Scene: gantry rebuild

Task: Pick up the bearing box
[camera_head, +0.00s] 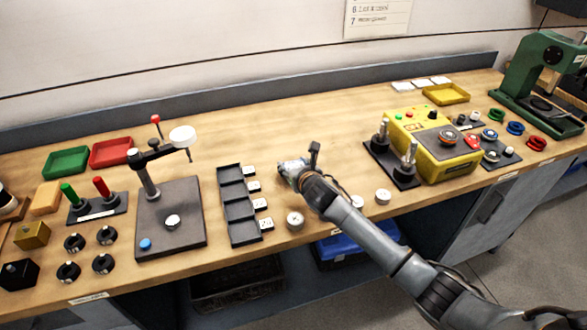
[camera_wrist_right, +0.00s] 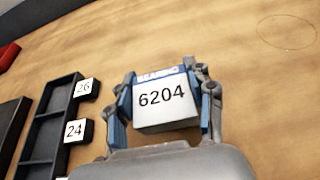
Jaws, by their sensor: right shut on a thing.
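The bearing box (camera_wrist_right: 162,100) is a small white box with a blue band, marked "BEARING" and "6204". In the right wrist view it sits between the two fingers of my right gripper (camera_wrist_right: 165,108), which is shut on it. In the head view my right gripper (camera_head: 290,170) is over the middle of the bench, just right of the black slotted tray. The box is mostly hidden there by the gripper. Whether the box touches the bench or is lifted, I cannot tell. My left gripper is not in view.
The black compartment tray (camera_head: 231,184) with numbered white tags stands left of the gripper. Round white parts (camera_head: 295,219) lie near the front edge. A yellow control box (camera_head: 432,143) and black post fixture (camera_head: 391,163) stand to the right. The bench behind the gripper is clear.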

